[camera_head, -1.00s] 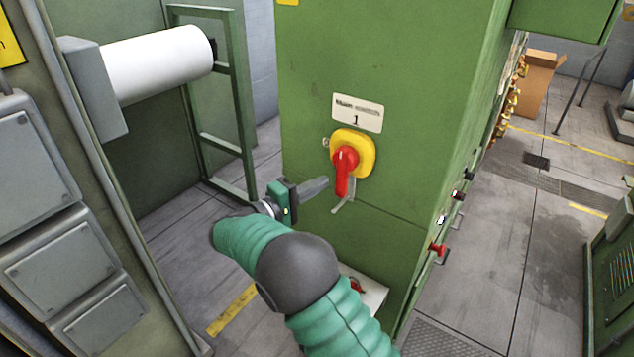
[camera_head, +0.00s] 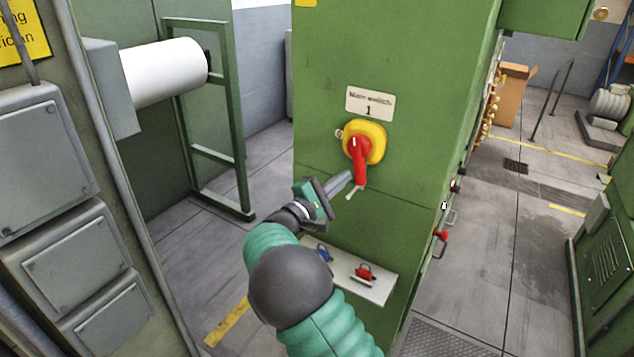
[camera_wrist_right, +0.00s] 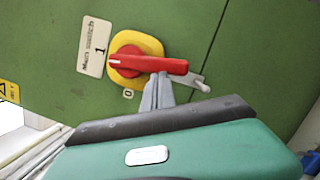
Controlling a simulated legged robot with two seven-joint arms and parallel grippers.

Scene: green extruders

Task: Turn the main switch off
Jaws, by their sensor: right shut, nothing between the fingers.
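The main switch is a red rotary handle (camera_head: 360,160) on a yellow plate (camera_head: 378,138), on the front of a green cabinet (camera_head: 420,80). Its handle hangs down in the head view, with a label (camera_head: 370,103) marked 1 above it. In the right wrist view the red handle (camera_wrist_right: 150,65) lies across the picture and a 0 shows beside the yellow plate (camera_wrist_right: 128,44). My right gripper (camera_head: 345,185) is shut and empty, its fingertips just left of the handle's lower end. In the wrist view the fingers (camera_wrist_right: 157,92) reach the handle's edge; I cannot tell whether they touch. My left gripper is out of view.
A white ledge (camera_head: 378,288) with a red and a blue part sits low on the cabinet. A small grey tab (camera_head: 355,192) hangs under the handle. A white roll (camera_head: 165,70) and grey panels (camera_head: 40,160) stand at left. Open floor (camera_head: 480,270) lies at right.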

